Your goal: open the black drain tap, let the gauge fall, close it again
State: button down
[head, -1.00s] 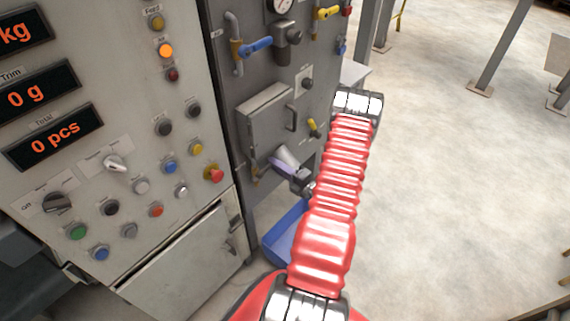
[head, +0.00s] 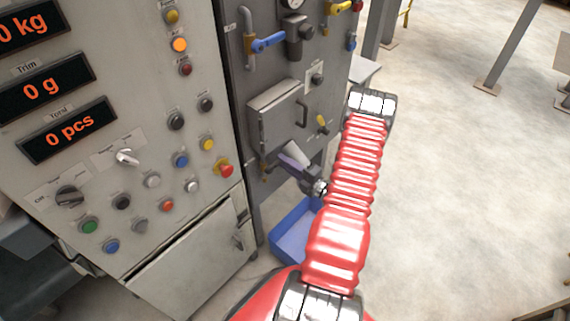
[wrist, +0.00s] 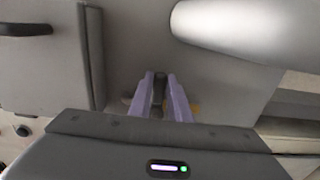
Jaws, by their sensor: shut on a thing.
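The black drain tap (wrist: 158,91) shows in the wrist view as a dark piece between the two purple fingers. My gripper (wrist: 159,90) is shut on it, low on the grey machine front. In the head view, my gripper (head: 286,161) reaches in below the square door, and its fingers and wrist hide most of the tap. A brass fitting (head: 264,172) shows beside the fingertips. The round gauge (head: 292,3) is cut off by the top edge of the head view, and its needle cannot be read.
A blue bin (head: 292,238) stands on the floor below my gripper. A blue-handled valve (head: 268,42) and yellow-handled valves (head: 339,7) are higher on the panel. The control cabinet (head: 150,110) stands to the left. Open floor lies to the right.

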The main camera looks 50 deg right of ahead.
jog(key=c, duration=1.6)
grip_release()
jog(key=shift+f, duration=0.1)
jog(key=shift+c, duration=0.2)
jog(key=s, duration=1.3)
jog(key=shift+s+d, duration=0.25)
jog(key=shift+s, duration=0.1)
